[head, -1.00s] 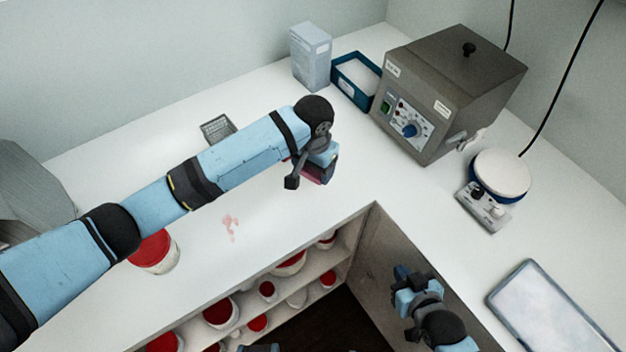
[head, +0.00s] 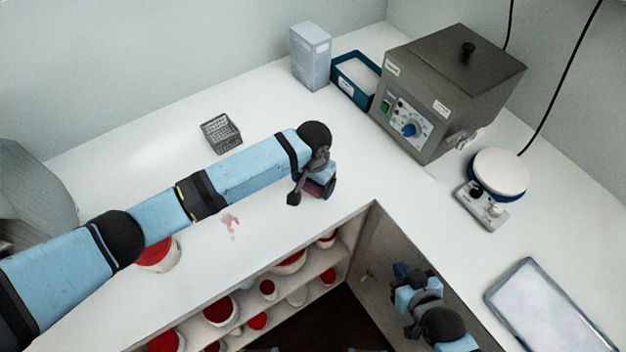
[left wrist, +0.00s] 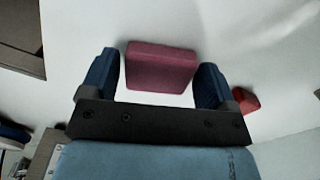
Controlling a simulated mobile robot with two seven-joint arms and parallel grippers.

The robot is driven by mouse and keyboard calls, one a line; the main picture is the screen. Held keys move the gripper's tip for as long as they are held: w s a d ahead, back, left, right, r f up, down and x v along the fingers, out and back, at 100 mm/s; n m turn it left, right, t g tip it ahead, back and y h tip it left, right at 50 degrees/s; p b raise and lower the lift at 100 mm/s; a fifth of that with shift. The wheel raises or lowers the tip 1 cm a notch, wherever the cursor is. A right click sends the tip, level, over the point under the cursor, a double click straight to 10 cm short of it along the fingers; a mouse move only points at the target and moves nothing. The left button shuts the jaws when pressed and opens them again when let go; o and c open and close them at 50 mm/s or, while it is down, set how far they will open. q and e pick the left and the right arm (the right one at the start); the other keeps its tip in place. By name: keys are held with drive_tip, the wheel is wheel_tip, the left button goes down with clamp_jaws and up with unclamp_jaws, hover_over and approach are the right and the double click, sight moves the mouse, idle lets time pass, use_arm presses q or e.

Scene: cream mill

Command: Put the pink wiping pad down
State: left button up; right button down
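The pink wiping pad (left wrist: 160,68) lies between the two blue fingers of my left gripper (left wrist: 158,78) in the left wrist view. A thin pale gap shows between the pad and the left finger; the right finger is very close to it. In the head view my left gripper (head: 312,194) points down at the white bench top near its inner corner, and mostly hides the pad. Whether the pad's underside touches the bench is hard to see. My right gripper (head: 403,278) is low at the right, beside the cabinet's side panel, away from the pad; its fingers are unclear.
A pink smear (head: 231,225) marks the bench (head: 120,165). A wire basket (head: 220,133) stands behind my left arm, a red-topped tub (head: 160,255) in front. A grey oven (head: 445,90), blue tray (head: 355,78), hotplate (head: 498,178) and pale flat tray (head: 550,310) stand right.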

use_arm(q)
drive_tip(key=shift+o, duration=0.6)
wheel_tip(320, 180, up, 12)
drive_tip(key=shift+r+b, duration=0.15)
drive_tip(key=shift+b, duration=0.25)
